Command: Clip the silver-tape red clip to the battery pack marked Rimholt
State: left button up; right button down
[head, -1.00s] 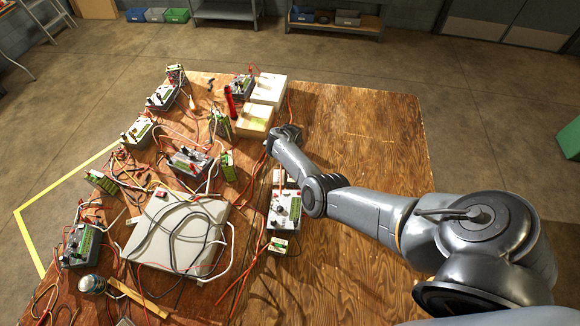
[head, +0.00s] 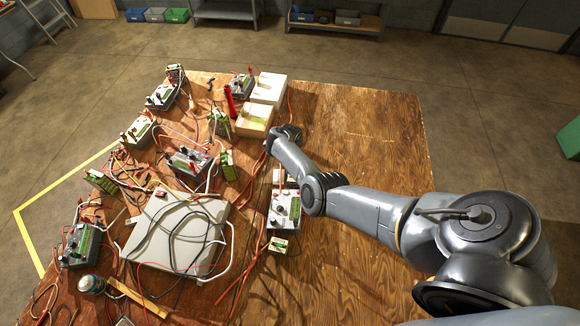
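Several green-and-grey battery packs stand on the wooden table among tangled red, white and black leads. One pack (head: 190,160) is near the middle, one (head: 137,131) to its upper left, and another (head: 222,123) above it. The labels are too small to read, so I cannot tell which is marked Rimholt. I cannot make out a red clip with silver tape. My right gripper (head: 270,148) is at the end of the arm from the right, near the table's middle, beside red leads. Its fingers are too small and dark to read. My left gripper is not in view.
A grey-white flat case (head: 165,250) with leads over it lies at lower left. A grey charger (head: 285,209) stands below my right forearm. The table's right side (head: 375,140) is bare.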

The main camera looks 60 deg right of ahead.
jog(key=c, duration=1)
grip_release()
jog(key=shift+o, duration=0.9)
jog(key=shift+r, duration=0.2)
jog(key=shift+r+p, duration=3.6)
